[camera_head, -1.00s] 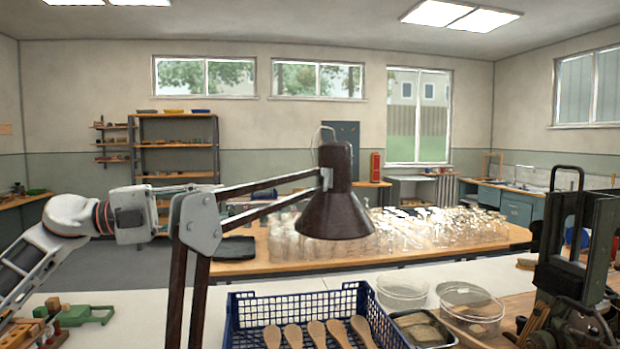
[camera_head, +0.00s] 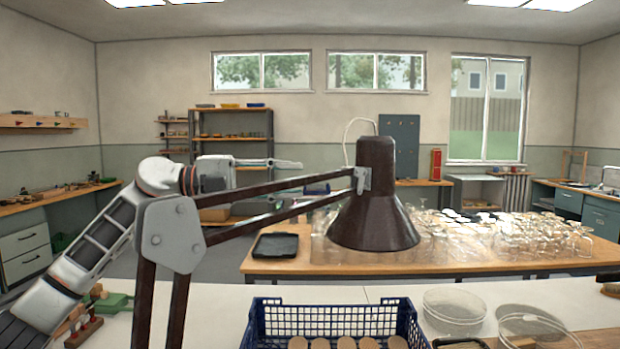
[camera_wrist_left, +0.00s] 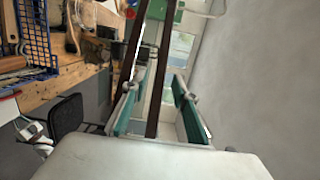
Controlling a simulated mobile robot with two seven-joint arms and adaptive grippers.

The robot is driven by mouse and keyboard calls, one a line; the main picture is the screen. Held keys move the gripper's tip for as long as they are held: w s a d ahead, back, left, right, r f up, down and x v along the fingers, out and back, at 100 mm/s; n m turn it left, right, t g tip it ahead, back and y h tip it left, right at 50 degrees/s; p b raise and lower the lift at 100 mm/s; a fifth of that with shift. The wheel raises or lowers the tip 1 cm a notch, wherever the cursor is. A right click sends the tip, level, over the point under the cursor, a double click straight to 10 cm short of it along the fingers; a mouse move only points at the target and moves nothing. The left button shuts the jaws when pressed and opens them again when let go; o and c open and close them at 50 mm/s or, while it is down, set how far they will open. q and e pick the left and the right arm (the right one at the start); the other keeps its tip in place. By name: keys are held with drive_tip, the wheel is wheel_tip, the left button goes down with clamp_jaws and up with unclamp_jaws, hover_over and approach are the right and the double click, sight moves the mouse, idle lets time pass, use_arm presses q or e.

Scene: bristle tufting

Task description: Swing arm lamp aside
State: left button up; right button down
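The arm lamp has a dark brown conical shade (camera_head: 375,215), two thin dark bars and a grey joint plate (camera_head: 170,235) in the head view. The shade hangs over the space behind the blue crate. My left gripper (camera_head: 285,163) points right, at about the height of the upper bar, and appears behind the lamp arm. In the left wrist view my left gripper (camera_wrist_left: 156,88) has its teal-padded fingers apart. One dark lamp bar (camera_wrist_left: 158,75) runs through the gap in that view, and the other passes by the left finger. Contact cannot be told. My right gripper is not in view.
A blue crate (camera_head: 335,306) with wooden pieces stands on the white worktop (camera_head: 240,294). Clear round containers (camera_head: 455,306) are to its right. Many glasses (camera_head: 490,235) stand on the wooden table behind. A green tool (camera_head: 113,303) and small blocks lie at lower left.

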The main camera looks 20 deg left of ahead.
sight(306, 179)
use_arm(q)
drive_tip(key=shift+x, duration=2.1)
clamp_jaws()
drive_tip(key=shift+w+a, duration=0.1)
drive_tip(key=shift+w+a+p, duration=0.1)
drive_tip(key=shift+a+p, duration=0.1)
drive_tip(key=shift+p, duration=0.15)
drive_tip(key=a+n+t+y+p, duration=0.2)
drive_tip(key=a+n+t+y, duration=0.6)
drive_tip(key=a, duration=2)
drive_tip(key=shift+s+t+y+p, duration=0.4)
drive_tip(key=shift+s+t+y, duration=0.05)
drive_tip(key=shift+t+y, duration=0.05)
